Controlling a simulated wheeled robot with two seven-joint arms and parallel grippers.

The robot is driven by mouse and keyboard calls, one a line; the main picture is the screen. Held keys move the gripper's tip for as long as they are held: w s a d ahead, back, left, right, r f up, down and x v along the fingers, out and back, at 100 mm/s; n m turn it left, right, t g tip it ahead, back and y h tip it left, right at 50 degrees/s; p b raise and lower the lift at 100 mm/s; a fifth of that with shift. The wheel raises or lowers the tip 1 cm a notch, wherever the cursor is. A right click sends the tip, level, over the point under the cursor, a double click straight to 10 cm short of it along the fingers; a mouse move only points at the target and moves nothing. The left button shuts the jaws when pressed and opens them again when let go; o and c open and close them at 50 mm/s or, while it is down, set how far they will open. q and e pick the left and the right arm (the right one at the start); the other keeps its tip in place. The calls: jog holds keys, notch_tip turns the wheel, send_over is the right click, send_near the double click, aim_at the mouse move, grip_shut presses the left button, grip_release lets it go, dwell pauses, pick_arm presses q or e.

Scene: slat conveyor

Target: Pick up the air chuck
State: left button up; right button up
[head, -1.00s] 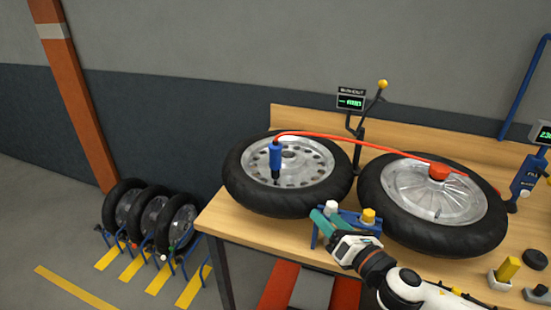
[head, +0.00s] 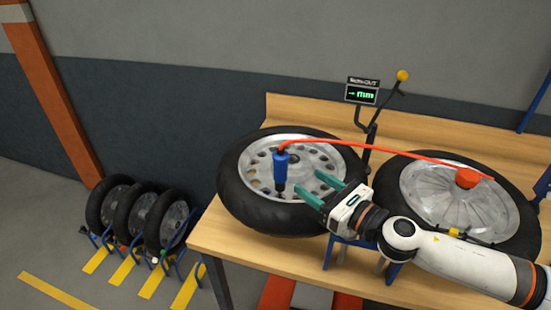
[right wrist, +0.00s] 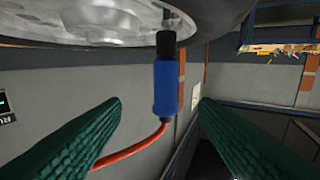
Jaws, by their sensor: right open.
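The air chuck (head: 280,170) is a blue body with a black tip and a red hose from its top. It stands upright, tip down, over the left wheel (head: 242,195). My right gripper (head: 308,181) is open and empty, its two teal fingers pointing at the chuck from the right, still apart from it in the head view. In the right wrist view the chuck (right wrist: 165,88) shows between the two green fingers, with the wheel's metal disc (right wrist: 90,20) above. My left gripper is not in view.
The red hose (head: 380,150) runs over to a red cap (head: 466,178) on the right wheel (head: 525,225). A display (head: 361,94) on a black stand rises behind the wheels. A blue stand (head: 393,272) sits partly under my arm. Several tyres (head: 135,215) stand on the floor at left.

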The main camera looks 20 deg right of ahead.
aim_at(275, 161)
jog(key=p+x, duration=0.1)
jog(key=x, duration=0.1)
jog(key=p+x, duration=0.1)
jog(key=x, duration=0.1)
jog(key=p+x, duration=0.1)
jog(key=x, duration=0.1)
jog(key=shift+s+a+r, duration=0.1)
jog(key=shift+r, duration=0.2)
jog(key=p+x, duration=0.3)
jog(key=x, duration=0.2)
jog(key=shift+a, duration=0.35)
jog(key=shift+w+a+f, duration=0.1)
jog(key=shift+w+f, duration=0.05)
jog(key=shift+w, duration=0.15)
jog(key=shift+s, duration=0.1)
jog(key=shift+c, duration=1)
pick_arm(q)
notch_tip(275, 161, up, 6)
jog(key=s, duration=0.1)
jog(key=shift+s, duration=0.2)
pick_arm(e)
grip_shut()
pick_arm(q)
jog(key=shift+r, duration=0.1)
